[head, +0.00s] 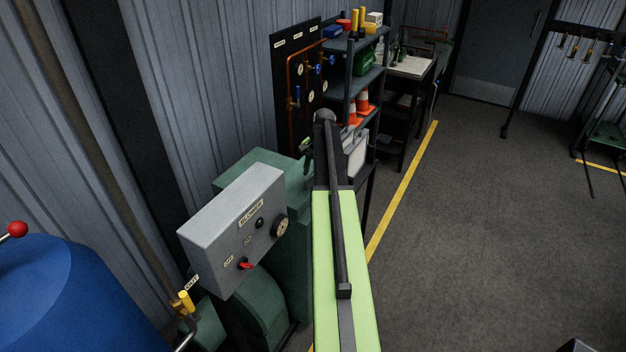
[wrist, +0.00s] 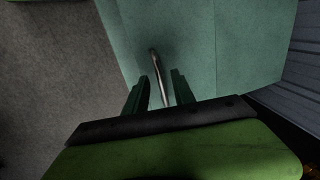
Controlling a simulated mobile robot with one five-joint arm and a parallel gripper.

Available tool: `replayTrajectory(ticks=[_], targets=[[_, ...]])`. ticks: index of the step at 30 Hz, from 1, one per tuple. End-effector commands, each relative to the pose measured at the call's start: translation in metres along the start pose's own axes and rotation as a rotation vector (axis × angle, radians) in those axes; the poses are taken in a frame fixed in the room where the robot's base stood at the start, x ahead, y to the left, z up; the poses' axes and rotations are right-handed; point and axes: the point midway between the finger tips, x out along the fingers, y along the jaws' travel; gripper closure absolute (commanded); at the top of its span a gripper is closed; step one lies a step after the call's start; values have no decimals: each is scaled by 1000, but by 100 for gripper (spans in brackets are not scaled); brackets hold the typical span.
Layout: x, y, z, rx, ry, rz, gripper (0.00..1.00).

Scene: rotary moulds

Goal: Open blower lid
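The blower is a green housing (head: 262,163) behind a grey control box (head: 225,228) labelled BLOWER, left of my arm in the head view. In the wrist view a flat teal-green face of it (wrist: 215,45) fills the upper middle. A thin metal handle (wrist: 155,62) stands out in front of that face. My gripper (wrist: 161,77) is open, with one dark green finger on each side of the handle. Gaps show between the handle and both fingers. The handle's lower end is hidden behind my gripper. In the head view my arm hides the housing's right side, and the lid's edges cannot be made out.
A blue tank (head: 45,295) with a red knob (head: 17,229) stands at the lower left, beside a yellow-handled valve (head: 186,300). Shelves with orange cones (head: 363,102) stand beyond my arm. The grey floor (head: 460,220) at right is clear.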

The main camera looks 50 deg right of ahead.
Motion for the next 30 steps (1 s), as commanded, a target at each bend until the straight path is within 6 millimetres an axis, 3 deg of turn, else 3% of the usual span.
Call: replayTrajectory(ticks=[5,12,30], targets=[[-2,0,0,0,0,0,69],[-2,0,0,1,0,0,99],[-2,1,-1,2,0,-1,100]])
